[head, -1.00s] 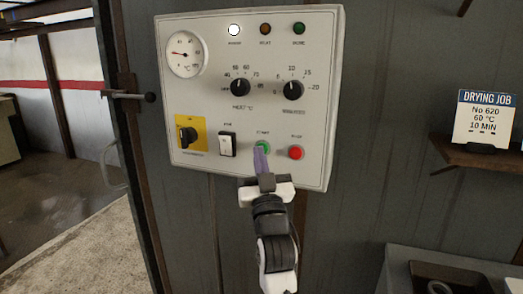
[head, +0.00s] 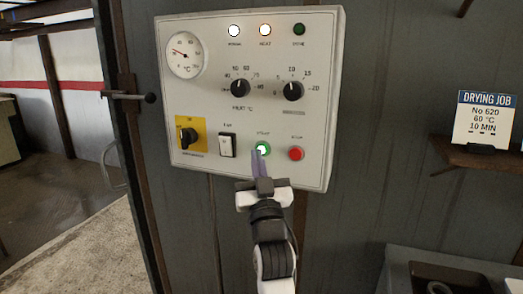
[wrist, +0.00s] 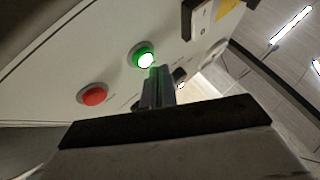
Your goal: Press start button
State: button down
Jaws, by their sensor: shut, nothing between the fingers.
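The start button (head: 263,149) is green with a bright lit centre, low on the white control panel (head: 210,100). It also shows lit in the wrist view (wrist: 146,58). My gripper (head: 259,155) is shut and empty, its fingertips just below and in front of the button. In the wrist view the fingers (wrist: 155,85) point up toward the button's lower edge. I cannot tell whether they touch it. The red stop button (head: 296,153) is to the right of the start button.
The panel also carries a round gauge (head: 186,54), two black knobs (head: 240,88), (head: 293,91), a rocker switch (head: 227,145) and a yellow-backed rotary switch (head: 189,135). A drying job card (head: 485,118) stands on a shelf at right. A door handle (head: 128,96) juts out at left.

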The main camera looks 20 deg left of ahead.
jog(key=shift+s+a+p, duration=0.1)
jog(key=shift+s+p, duration=0.2)
jog(key=shift+s, duration=2.2)
